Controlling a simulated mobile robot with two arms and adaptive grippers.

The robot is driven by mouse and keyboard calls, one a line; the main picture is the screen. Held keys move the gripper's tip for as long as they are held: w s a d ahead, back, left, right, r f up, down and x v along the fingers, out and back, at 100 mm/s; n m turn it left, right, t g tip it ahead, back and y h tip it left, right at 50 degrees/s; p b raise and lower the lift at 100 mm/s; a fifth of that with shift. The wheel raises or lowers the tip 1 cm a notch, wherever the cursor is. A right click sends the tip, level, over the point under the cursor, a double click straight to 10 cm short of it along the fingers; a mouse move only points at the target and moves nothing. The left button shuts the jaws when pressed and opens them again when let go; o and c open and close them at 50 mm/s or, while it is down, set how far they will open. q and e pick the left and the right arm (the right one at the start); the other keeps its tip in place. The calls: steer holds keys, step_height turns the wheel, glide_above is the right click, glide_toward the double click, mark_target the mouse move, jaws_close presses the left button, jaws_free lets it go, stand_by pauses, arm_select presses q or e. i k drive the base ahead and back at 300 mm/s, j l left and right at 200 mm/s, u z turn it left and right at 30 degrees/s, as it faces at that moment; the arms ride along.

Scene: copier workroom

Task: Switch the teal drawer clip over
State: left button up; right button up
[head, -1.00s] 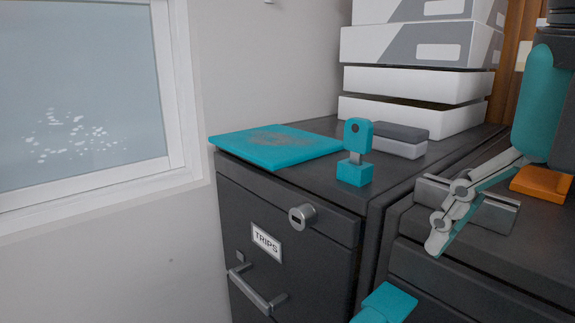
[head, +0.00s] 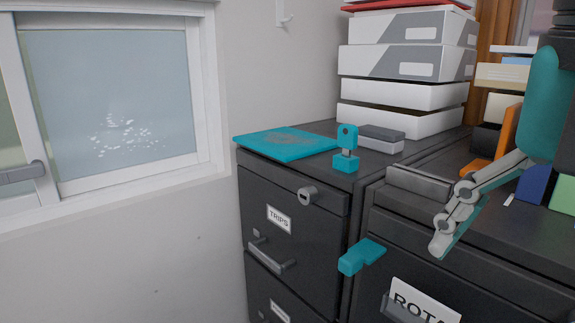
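A teal clip-like piece (head: 361,256) sits at the upper left front edge of the right dark cabinet (head: 450,262), above a label reading "ROTA" in part. Its exact attachment is unclear. A second teal piece (head: 346,163) with a metal neck and holed head stands upright on top of the left cabinet (head: 318,180), whose label reads "TRIPS". My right gripper (head: 441,244) hangs in front of the right cabinet, to the right of the clip and apart from it. I see its fingers side-on, with nothing visible held; their opening cannot be judged. My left gripper is out of view.
A teal folder (head: 286,144) and a grey-topped box (head: 378,140) lie on the left cabinet, with stacked white boxes (head: 405,61) behind. A lock (head: 308,196) and handle (head: 272,258) protrude from its front. Books and an orange holder (head: 503,140) stand right.

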mark_target(367, 252)
steer(key=k+j, duration=0.15)
steer(key=k, duration=0.9)
